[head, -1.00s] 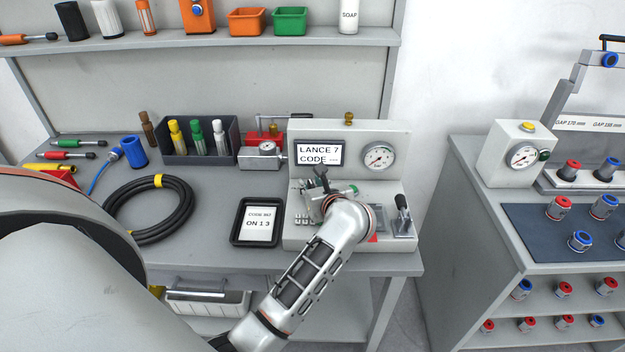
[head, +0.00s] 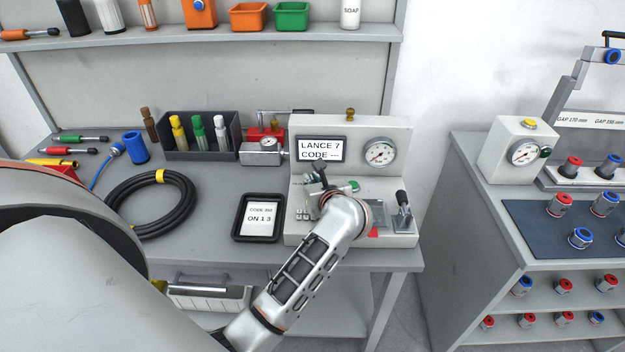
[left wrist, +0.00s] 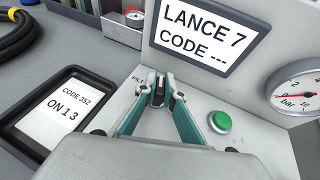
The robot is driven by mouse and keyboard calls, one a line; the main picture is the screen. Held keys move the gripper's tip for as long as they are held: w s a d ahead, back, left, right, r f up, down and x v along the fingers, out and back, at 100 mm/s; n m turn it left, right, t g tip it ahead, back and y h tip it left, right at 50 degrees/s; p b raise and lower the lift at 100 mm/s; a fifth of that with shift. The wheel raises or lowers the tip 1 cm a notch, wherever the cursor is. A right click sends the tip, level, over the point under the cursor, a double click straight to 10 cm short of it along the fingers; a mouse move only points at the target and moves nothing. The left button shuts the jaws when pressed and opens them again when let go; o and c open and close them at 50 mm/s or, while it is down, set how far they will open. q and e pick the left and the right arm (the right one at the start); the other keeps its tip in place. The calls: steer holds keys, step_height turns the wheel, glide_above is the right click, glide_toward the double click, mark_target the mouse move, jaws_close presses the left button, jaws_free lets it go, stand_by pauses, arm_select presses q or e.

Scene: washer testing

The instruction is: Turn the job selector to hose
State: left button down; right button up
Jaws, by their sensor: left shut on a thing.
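The grey tester panel (head: 294,232) stands on the bench, and its display (head: 319,150) reads LANCE 7, CODE ---. My left gripper (head: 318,186) is low over the panel's sloped front, below the display. In the left wrist view its fingertips (left wrist: 158,92) are shut on a small dark knob, which I take as the job selector. The fingers hide most of it, so I cannot tell which way it points. My right gripper is not in view.
A green button (left wrist: 220,121) is just right of the fingers. Small switches (head: 303,214) are at the left, a lever (head: 402,205) at the right, and a gauge (head: 379,153) above. A coiled hose (head: 113,196) lies farther left.

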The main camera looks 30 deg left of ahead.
arm_select(q)
steer(key=shift+a, duration=0.1)
steer(key=m+t+h, duration=0.3)
steer(key=m+h, duration=0.1)
steer(key=shift+m, duration=0.3)
steer(key=shift+m+t+h+b, duration=0.45)
steer(key=shift+m+t+h, duration=0.15)
steer(key=shift+m+h, duration=0.8)
steer(key=shift+h, duration=0.4)
steer(key=c, duration=2.1)
jaws_free()
steer(key=shift+c, duration=0.2)
steer(key=v, duration=1.2)
